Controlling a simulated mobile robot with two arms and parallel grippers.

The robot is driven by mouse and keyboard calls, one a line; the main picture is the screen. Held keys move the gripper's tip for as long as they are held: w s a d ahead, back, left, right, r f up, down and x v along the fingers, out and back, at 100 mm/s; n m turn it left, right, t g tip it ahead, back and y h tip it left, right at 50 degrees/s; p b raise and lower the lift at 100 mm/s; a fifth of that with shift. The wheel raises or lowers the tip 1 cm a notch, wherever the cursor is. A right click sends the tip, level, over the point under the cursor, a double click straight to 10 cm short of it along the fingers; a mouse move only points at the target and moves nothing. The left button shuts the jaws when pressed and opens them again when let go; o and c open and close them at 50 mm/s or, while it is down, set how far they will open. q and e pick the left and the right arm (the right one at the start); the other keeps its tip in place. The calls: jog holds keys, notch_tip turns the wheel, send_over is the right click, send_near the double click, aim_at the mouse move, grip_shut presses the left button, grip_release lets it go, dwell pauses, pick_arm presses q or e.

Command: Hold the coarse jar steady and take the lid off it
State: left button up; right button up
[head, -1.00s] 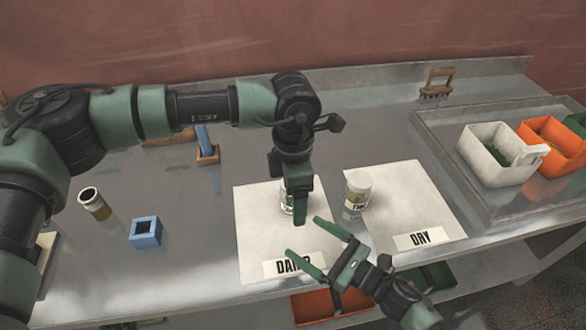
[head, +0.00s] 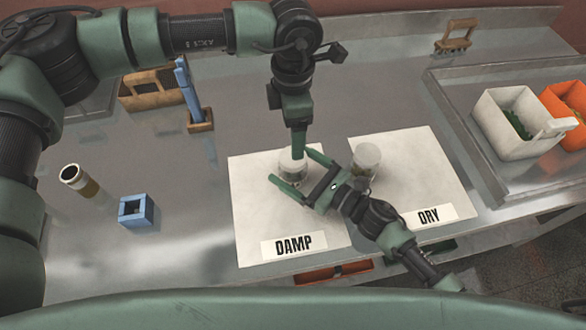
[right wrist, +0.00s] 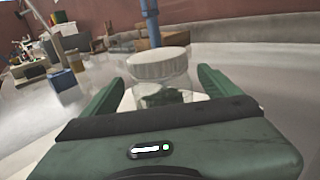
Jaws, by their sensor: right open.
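A clear jar with a white lid (head: 287,156) stands upright on the white DAMP mat (head: 255,225); no readable label shows on it. In the right wrist view the lidded jar (right wrist: 165,91) has dark green contents and stands between my right fingers. My right gripper (head: 292,166) is open, one finger on each side of the jar; I cannot tell whether they touch it. My left gripper (head: 298,143) points down just above and behind the lid. It is seen edge-on, so its opening is hidden. A second lidded jar (head: 366,158) stands on the DRY mat (head: 435,180), partly behind my right gripper.
A blue square holder (head: 137,211) and an open brown-banded vessel (head: 80,181) stand at left. A blue upright tool (head: 187,90) stands in a wooden base. A brush (head: 456,36) is at the back. White (head: 510,120) and orange bins stand in a tray at right.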

pick_arm(q)
jog(key=shift+w+f, duration=0.15)
jog(key=shift+w, duration=0.1)
pick_arm(e)
jog(key=x, duration=0.3)
jog(key=shift+w+f, duration=0.1)
jog(key=shift+w, duration=0.1)
pick_arm(q)
jog(key=shift+s, duration=0.1)
pick_arm(e)
jog(key=shift+s, duration=0.1)
jog(key=shift+c, duration=0.3)
